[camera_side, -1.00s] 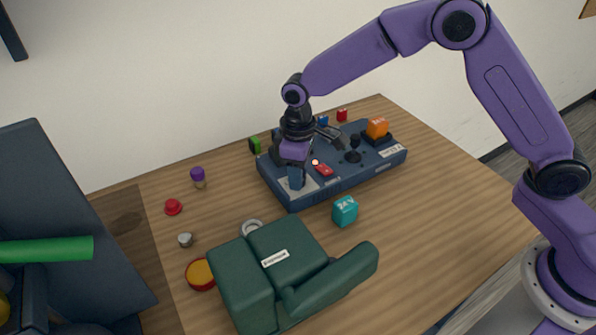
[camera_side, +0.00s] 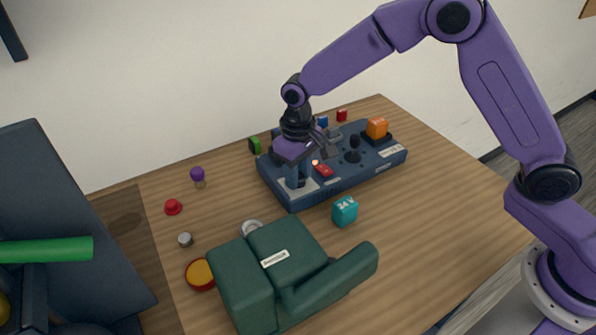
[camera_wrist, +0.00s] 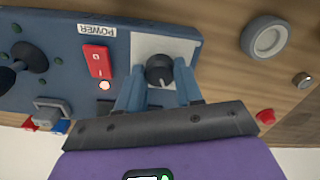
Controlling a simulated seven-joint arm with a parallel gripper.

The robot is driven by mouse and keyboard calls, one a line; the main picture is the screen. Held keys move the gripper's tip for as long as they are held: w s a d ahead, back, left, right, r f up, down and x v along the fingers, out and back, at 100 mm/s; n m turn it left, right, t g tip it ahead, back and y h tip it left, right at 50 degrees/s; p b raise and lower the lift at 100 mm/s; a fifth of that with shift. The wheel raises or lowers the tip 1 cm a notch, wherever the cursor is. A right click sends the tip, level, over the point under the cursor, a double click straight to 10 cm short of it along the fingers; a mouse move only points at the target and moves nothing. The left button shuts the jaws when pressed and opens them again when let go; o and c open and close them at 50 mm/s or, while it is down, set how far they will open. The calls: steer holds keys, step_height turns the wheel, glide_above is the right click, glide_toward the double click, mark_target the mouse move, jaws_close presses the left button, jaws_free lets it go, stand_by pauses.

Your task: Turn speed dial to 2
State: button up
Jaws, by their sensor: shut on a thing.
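The speed dial (camera_wrist: 159,71) is a dark round knob on a pale plate of the blue control panel (camera_wrist: 60,60) in the wrist view. My gripper (camera_wrist: 160,80) is shut on the dial, with one blue finger on each side of it. In the side view my gripper (camera_side: 298,182) reaches down onto the near left end of the panel (camera_side: 340,182), and the dial is hidden there. The dial's number marks cannot be read.
A red power switch (camera_wrist: 98,61) sits beside the dial, with a small lit lamp (camera_wrist: 104,86). A black joystick (camera_side: 354,147) and an orange block (camera_side: 377,127) are farther right. A teal cube (camera_side: 345,211) and green armchair-like object (camera_side: 280,270) stand in front.

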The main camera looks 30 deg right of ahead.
steer(key=shift+r, duration=0.1)
steer(key=o, duration=1)
steer(key=shift+o, duration=0.2)
step_height(320, 180, up, 17)
steer(key=shift+r, duration=0.2)
steer(key=s+d+f+n, duration=0.2)
steer(key=s+d, duration=0.4)
steer(key=s, duration=0.4)
steer(key=s+d+f+n, duration=0.2)
steer(key=s+d+n, duration=0.2)
steer(key=s, duration=0.7)
steer(key=s+d+f+n, duration=0.2)
steer(key=s+d, duration=0.7)
steer(key=s, duration=0.1)
steer(key=shift+s+f+n, duration=0.15)
steer(key=shift+f+n, duration=0.1)
steer(key=shift+n, duration=0.15)
